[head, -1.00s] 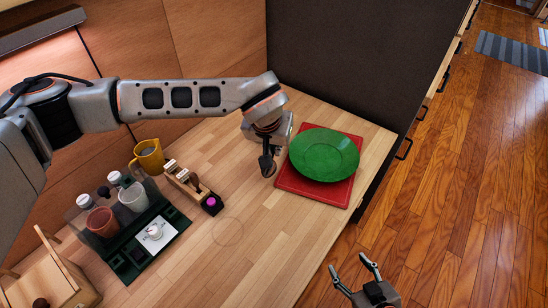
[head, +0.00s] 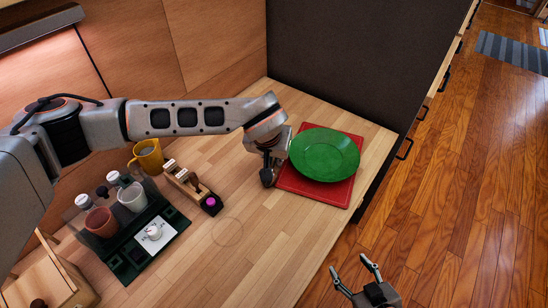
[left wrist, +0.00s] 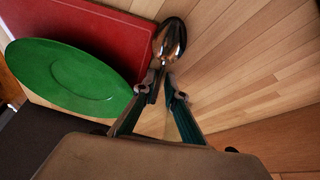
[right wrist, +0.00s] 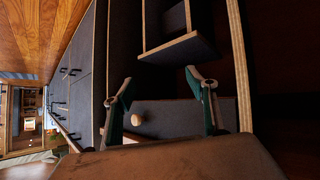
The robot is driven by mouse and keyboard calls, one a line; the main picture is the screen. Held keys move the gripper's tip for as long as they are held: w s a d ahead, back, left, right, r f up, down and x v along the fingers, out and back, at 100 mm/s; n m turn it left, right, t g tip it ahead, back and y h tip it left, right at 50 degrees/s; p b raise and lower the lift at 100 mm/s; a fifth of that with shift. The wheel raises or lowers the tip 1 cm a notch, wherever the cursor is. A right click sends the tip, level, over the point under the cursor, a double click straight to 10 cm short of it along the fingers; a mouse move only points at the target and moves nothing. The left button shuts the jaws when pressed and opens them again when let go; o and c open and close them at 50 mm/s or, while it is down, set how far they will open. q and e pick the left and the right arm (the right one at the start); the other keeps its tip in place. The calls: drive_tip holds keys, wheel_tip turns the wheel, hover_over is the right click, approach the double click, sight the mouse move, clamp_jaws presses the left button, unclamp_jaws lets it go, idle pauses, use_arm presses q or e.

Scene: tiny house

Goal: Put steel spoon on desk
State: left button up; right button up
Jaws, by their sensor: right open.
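The steel spoon (left wrist: 170,40) shows in the left wrist view, its shiny bowl just beyond the fingertips; its handle is mostly hidden between the fingers. My left gripper (left wrist: 164,84) has its fingers nearly together on the spoon. In the head view my left gripper (head: 267,177) points down at the desk (head: 255,225), just left of the red board, and the spoon cannot be made out there. Whether the spoon touches the desk is unclear. My right gripper (head: 357,272) is open and empty, off the desk's right side; its spread fingers also show in the right wrist view (right wrist: 163,90).
A green plate (head: 325,154) lies on a red board (head: 315,190) beside my left gripper. A yellow mug (head: 148,156), a wooden stamp rack (head: 186,180) and a dark green tray (head: 135,263) with cups stand to the left. The desk's front middle is clear.

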use_arm(q)
drive_tip(key=shift+r, duration=0.1)
drive_tip(key=shift+r, duration=0.3)
drive_tip(key=p+v, duration=0.1)
drive_tip(key=v, duration=1)
drive_tip(key=shift+s+r, duration=0.2)
drive_tip(key=shift+s, duration=0.05)
